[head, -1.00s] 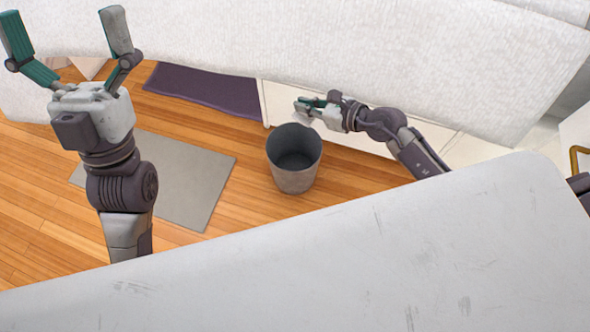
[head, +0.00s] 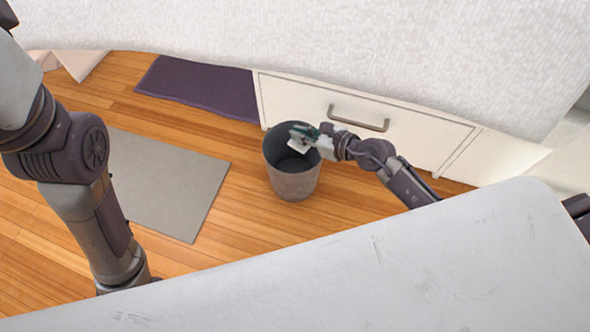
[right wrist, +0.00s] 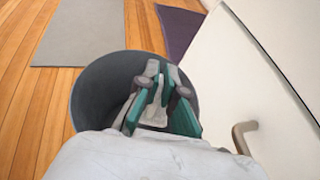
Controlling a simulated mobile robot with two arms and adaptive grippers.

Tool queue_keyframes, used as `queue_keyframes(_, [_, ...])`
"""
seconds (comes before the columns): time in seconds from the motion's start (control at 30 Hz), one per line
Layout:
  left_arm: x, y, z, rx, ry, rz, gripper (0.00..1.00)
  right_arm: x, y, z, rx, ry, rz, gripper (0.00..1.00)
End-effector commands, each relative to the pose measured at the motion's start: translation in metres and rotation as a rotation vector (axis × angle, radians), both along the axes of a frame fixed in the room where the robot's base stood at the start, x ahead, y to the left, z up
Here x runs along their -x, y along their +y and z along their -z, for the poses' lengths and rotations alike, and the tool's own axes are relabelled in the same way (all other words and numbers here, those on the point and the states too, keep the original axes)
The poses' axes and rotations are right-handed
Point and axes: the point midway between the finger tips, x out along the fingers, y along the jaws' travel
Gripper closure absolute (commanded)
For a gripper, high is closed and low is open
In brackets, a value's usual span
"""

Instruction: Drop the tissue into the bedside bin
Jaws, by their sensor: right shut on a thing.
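The grey bin (head: 292,184) stands upright on the wooden floor in front of the white drawer unit. It also shows in the right wrist view (right wrist: 92,95), its opening under my fingers. My right gripper (head: 301,136) is over the bin's opening, shut on the white tissue (head: 298,146). In the right wrist view the tissue (right wrist: 154,114) sits between the teal fingers, with the dark bin interior around it. How far the tissue is above or below the rim is hard to tell. My left arm is at the left edge; its fingers are cut off by the frame.
A white drawer front (head: 420,140) with a metal handle (head: 358,118) is close behind my right gripper. A grey mat (head: 170,180) and a purple mat (head: 200,88) lie on the floor. A large pale scuffed surface (head: 350,270) fills the foreground.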

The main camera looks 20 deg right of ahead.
Motion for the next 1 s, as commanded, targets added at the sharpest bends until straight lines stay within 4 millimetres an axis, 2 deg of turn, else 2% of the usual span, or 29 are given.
queue_keyframes(0.33, [0.003,0.0,-0.003,-0.001,-0.015,-0.001,0.0,0.0,0.0,0.003,0.0,0.0,0.0,1.0])
queue_keyframes(0.4, [0.003,0.0,-0.003,-0.001,-0.014,-0.001,0.0,0.0,0.0,0.003,0.0,0.0,0.0,0.86])
queue_keyframes(0.53, [0.003,0.0,-0.002,-0.001,-0.014,-0.001,0.0,0.0,0.0,0.003,0.0,0.0,0.0,0.65])
queue_keyframes(0.87, [0.003,0.0,-0.002,0.0,-0.013,-0.001,0.0,0.002,-0.002,0.003,0.001,0.001,0.0,0.65])
queue_keyframes(1.0, [0.003,0.0,-0.002,0.0,-0.013,-0.001,0.0,0.014,-0.011,-0.002,0.003,0.002,0.0,0.65])
